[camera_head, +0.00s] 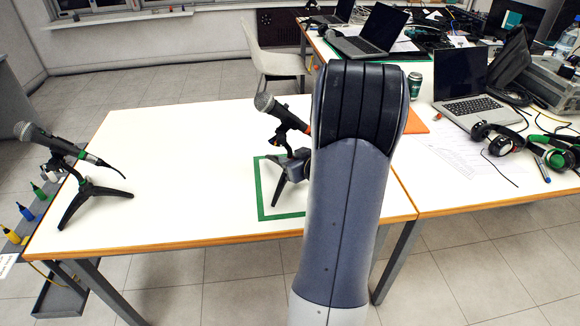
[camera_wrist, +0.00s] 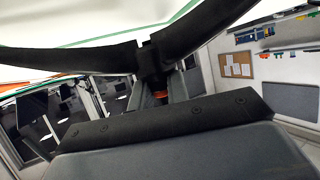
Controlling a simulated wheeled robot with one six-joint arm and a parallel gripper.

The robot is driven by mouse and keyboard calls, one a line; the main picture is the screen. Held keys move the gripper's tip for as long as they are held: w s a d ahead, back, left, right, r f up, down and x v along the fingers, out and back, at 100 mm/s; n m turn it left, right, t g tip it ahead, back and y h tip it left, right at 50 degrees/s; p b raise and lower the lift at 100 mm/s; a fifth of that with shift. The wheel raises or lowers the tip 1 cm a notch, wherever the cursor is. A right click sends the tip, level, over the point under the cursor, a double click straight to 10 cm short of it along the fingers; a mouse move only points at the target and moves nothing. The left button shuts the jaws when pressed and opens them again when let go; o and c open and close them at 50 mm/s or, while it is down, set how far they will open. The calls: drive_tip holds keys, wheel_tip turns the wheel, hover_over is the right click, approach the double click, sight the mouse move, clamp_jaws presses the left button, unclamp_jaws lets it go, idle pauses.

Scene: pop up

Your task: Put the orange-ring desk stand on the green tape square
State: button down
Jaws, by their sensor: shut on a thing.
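The orange-ring desk stand (camera_head: 283,176) is black and carries a microphone (camera_head: 266,104) tilted up to the left. In the head view it stands over the green tape square (camera_head: 262,190), partly hidden by my arm. In the wrist view its dark legs (camera_wrist: 80,58) spread across the picture, and its orange ring (camera_wrist: 160,95) shows between my fingers. My gripper (camera_wrist: 160,88) is shut on the stand. The visible foot is inside the tape outline. I cannot tell whether all feet touch the table. The square's right part is hidden behind my arm.
A similar stand with a green ring and a microphone (camera_head: 75,190) is at the table's left end. The white table (camera_head: 180,160) is bare between the stands. To the right are a laptop (camera_head: 465,95), headphones (camera_head: 497,138), a green can (camera_head: 414,85) and an orange sheet (camera_head: 415,124).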

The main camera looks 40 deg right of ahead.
drive_tip(key=shift+f, duration=0.65)
drive_tip(key=shift+f, duration=0.1)
drive_tip(key=c, duration=1.4)
unclamp_jaws()
drive_tip(key=shift+f, duration=0.1)
drive_tip(key=shift+o, duration=0.2)
drive_tip(key=shift+s+r, duration=0.15)
drive_tip(key=shift+r, duration=0.15)
drive_tip(key=p+v, duration=0.2)
drive_tip(key=v, duration=0.9)
drive_tip(key=shift+s, duration=0.3)
drive_tip(key=shift+a+r, duration=0.1)
